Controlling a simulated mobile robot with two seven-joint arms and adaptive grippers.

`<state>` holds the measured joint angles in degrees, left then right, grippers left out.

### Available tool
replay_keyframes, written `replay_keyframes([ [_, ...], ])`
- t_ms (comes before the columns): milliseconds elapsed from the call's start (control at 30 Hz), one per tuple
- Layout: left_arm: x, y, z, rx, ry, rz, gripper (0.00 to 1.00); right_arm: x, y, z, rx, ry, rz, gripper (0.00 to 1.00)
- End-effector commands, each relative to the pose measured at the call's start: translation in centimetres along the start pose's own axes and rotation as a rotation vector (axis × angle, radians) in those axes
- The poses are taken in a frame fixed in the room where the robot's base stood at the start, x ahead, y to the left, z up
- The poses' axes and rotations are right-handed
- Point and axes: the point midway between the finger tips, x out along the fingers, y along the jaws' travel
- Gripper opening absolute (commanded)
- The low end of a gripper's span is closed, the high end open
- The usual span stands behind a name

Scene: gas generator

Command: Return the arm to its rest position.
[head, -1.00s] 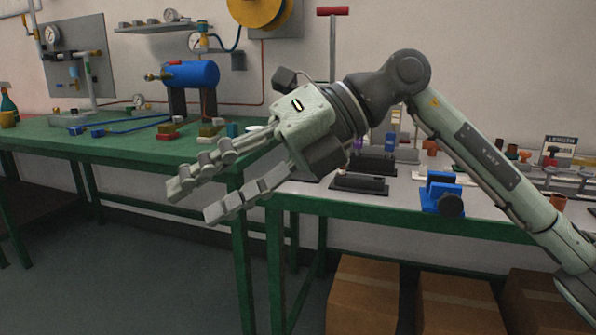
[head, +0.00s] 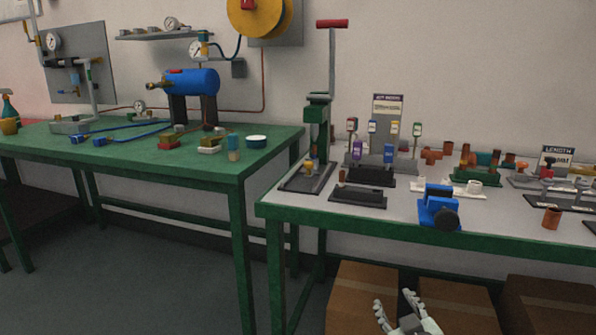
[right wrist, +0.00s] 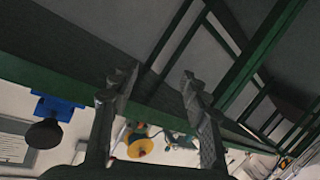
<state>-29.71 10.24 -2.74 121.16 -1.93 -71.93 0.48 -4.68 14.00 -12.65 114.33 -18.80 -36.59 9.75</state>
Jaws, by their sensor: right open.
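My right gripper (head: 396,302) shows at the bottom edge of the head view, low in front of the cardboard boxes and below the right bench's front edge. Its two fingers are apart and nothing is between them. In the right wrist view the open gripper (right wrist: 152,90) points toward the green bench frame, with a gap between its fingers. The rest of the right arm is out of the head view. My left gripper is in neither view.
The right bench (head: 290,208) holds a green press (head: 318,130), a blue vise (head: 438,207) and small fittings. The left green bench (head: 200,172) holds a blue tank (head: 192,82). Cardboard boxes (head: 362,292) stand under the right bench. Floor in front is clear.

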Motion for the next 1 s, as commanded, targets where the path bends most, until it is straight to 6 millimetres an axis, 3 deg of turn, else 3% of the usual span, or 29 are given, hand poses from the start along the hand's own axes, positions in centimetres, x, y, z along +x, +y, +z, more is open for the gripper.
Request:
replay_keyframes([
  [33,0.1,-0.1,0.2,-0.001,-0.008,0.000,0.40,-1.1,-0.4,4.0,0.020,-0.110,-0.010,0.46],
  [200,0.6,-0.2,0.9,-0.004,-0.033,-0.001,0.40,-6.4,-1.7,15.9,0.068,-0.460,-0.053,0.46],
  [300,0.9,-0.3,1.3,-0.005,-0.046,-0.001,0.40,-10.7,-2.7,21.7,0.091,-0.651,-0.087,0.46],
  [400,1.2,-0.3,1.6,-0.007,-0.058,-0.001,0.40,-14.9,-3.5,26.1,0.107,-0.810,-0.123,0.46],
  [500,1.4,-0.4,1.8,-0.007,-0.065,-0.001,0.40,-18.3,-4.1,28.9,0.119,-0.922,-0.152,0.46],
  [600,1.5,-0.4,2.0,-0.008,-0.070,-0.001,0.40,-20.4,-4.5,30.3,0.127,-0.989,-0.171,0.46],
  [733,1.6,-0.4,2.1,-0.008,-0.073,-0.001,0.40,-21.3,-4.7,30.9,0.130,-1.018,-0.179,0.46],
  [1000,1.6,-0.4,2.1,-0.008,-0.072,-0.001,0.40,-21.2,-4.7,30.9,0.130,-1.016,-0.178,0.46],
])
